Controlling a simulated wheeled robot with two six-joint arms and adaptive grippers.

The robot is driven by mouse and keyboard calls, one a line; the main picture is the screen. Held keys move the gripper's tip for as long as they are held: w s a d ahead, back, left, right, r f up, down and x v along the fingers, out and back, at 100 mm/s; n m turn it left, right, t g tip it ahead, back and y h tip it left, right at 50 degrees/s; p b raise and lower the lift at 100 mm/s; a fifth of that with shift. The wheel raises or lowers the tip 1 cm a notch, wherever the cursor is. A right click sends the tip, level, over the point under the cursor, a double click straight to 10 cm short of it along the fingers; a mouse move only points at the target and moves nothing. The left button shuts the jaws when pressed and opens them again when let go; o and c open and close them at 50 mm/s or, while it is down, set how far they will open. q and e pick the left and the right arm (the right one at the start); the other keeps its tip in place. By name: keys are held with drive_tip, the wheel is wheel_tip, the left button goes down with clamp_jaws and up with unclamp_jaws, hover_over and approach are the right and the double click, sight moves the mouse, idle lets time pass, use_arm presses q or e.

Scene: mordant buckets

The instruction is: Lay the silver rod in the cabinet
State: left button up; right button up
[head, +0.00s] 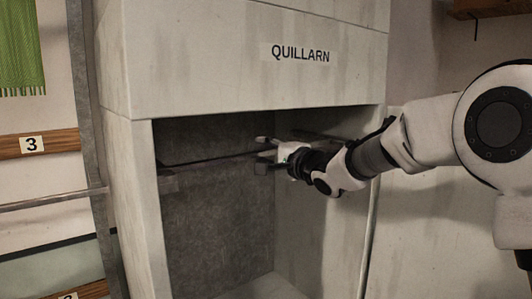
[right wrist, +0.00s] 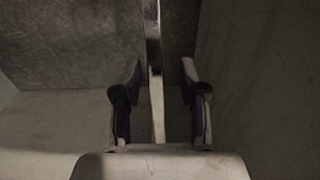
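The grey cabinet (head: 255,84), marked QUILLARN, stands open at the front in the head view. A thin rod (head: 215,160) runs across its dark inside, from near a small bracket (head: 168,183) at the left toward my right gripper (head: 262,151). I cannot tell whether the rod touches the bracket. My right gripper is inside the opening. In the right wrist view a bright silver rod (right wrist: 153,50) passes between its fingers (right wrist: 160,103), which stand apart with a gap on both sides. My left gripper is not in view.
Left of the cabinet, wooden rails (head: 60,141), one with a number 3 label, and a metal bar (head: 50,199) cross the wall. A green cloth (head: 20,48) hangs above. The cabinet's lower space looks empty. Its right inner wall is close to my right forearm.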

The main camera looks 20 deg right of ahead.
drive_tip(key=v, duration=0.8)
wheel_tip(320, 180, down, 29)
drive_tip(key=w+a+m+g+h+b, duration=0.1)
drive_tip(key=w+a+g+b, duration=0.1)
drive_tip(key=g, duration=0.3)
drive_tip(key=s+f+g+h+b, duration=0.15)
drive_tip(key=s+f, duration=0.35)
drive_tip(key=f, duration=0.6)
drive_tip(key=s+f+g, duration=0.3)
drive_tip(key=s+f, duration=0.1)
drive_tip(key=f, duration=0.6)
drive_tip(key=s+f+n+g+h+b, duration=0.1)
drive_tip(key=s+f+n+g, duration=0.15)
drive_tip(key=s+f, duration=0.8)
drive_tip(key=s+f+n+g+h, duration=0.1)
drive_tip(key=s+f+n+g, duration=0.15)
drive_tip(key=s+f, duration=0.8)
drive_tip(key=s+d+r+n+g, duration=0.1)
drive_tip(key=s+n, duration=0.4)
drive_tip(key=s+d+r+n+g+h, duration=0.1)
drive_tip(key=s+r+n, duration=0.1)
drive_tip(key=s+n, duration=0.2)
drive_tip(key=shift+s+d+n, duration=0.25)
drive_tip(key=shift+s+n, duration=0.15)
drive_tip(key=shift+s, duration=0.6)
